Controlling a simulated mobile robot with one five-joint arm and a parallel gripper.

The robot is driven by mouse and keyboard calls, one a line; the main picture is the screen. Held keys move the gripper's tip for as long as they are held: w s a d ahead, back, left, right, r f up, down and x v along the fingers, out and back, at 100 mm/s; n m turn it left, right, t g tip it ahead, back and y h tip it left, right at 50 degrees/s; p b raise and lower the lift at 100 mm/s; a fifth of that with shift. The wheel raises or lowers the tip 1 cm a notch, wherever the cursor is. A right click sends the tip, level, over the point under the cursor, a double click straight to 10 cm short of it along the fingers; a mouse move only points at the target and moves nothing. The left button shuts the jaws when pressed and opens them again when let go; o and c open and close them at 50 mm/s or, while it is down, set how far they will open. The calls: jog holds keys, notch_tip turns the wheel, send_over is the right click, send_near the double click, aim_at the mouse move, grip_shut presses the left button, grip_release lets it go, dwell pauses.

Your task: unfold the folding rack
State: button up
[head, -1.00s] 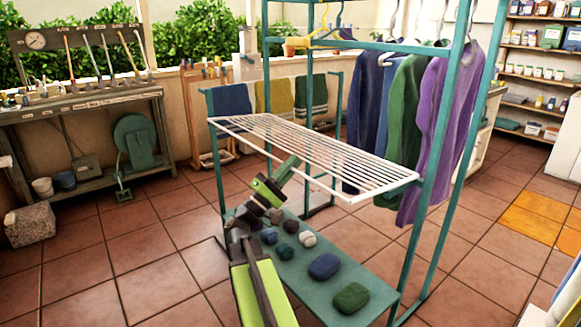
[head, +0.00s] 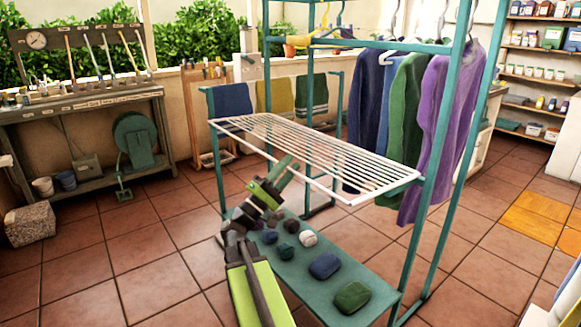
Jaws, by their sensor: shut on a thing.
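The folding rack (head: 345,165) is a white slatted panel. It lies spread out and roughly level across the teal frame (head: 432,195). My gripper (head: 287,163) is at the rack's front edge, left of its middle, coming up from below. It is shut on that front edge, though the fingers are small and partly mixed with the white bars, so the exact contact is hard to see.
A teal lower shelf (head: 330,293) under the rack carries several dark rolled or folded pieces and a white one. Garments hang from a rail, with a purple one (head: 440,120) at right. A workbench (head: 85,105) stands at left. Tiled floor is free at front left.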

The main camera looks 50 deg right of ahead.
jog(key=b+v, duration=0.8)
jog(key=v, duration=0.7)
jog(key=shift+a+f, duration=0.15)
jog(key=shift+a, duration=0.2)
